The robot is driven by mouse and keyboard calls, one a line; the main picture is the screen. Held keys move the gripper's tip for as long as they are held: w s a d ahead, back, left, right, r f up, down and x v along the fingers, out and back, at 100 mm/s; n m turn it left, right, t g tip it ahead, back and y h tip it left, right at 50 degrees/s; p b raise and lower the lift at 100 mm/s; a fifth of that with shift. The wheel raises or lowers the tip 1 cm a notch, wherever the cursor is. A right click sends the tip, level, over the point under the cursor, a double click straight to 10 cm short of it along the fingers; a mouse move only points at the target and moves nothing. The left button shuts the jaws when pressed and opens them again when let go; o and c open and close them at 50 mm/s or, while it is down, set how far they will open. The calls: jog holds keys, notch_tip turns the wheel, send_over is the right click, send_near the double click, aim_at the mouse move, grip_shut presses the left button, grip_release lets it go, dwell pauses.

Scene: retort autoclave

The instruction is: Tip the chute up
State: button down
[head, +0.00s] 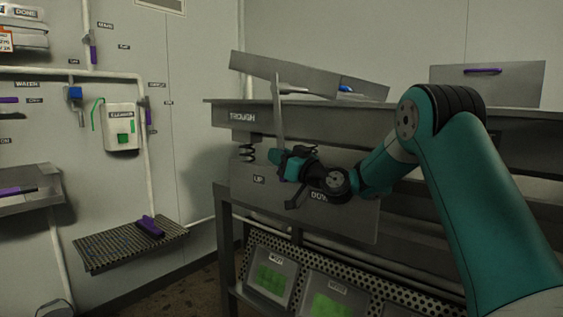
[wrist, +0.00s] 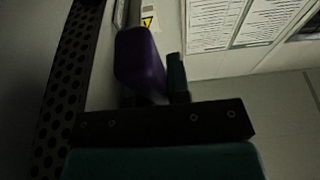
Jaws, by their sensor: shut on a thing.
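The chute (head: 290,72) is a grey tilted trough-like piece above the bench in the head view, its left end higher than its right. An upright grey bar (head: 278,108) stands in front of it, running down to my gripper (head: 290,165). My gripper is at the front panel (head: 350,215) marked UP and DOWN, closer to the UP label. In the wrist view a purple handle (wrist: 140,62) is at the jaws, with a teal finger (wrist: 177,78) beside it. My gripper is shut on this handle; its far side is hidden.
The bench edge, marked TROUGH (head: 243,118), runs behind my arm, with a coil spring (head: 247,152) beneath it. Labelled bins (head: 272,278) sit below. A grated shelf (head: 110,250) and a white box (head: 121,127) are on the left wall. The floor between is clear.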

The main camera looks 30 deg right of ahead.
jog(key=shift+r, duration=0.1)
jog(key=c, duration=1.1)
grip_release()
jog(key=b+v, duration=1.4)
jog(key=v, duration=0.3)
jog(key=shift+s+d, duration=0.2)
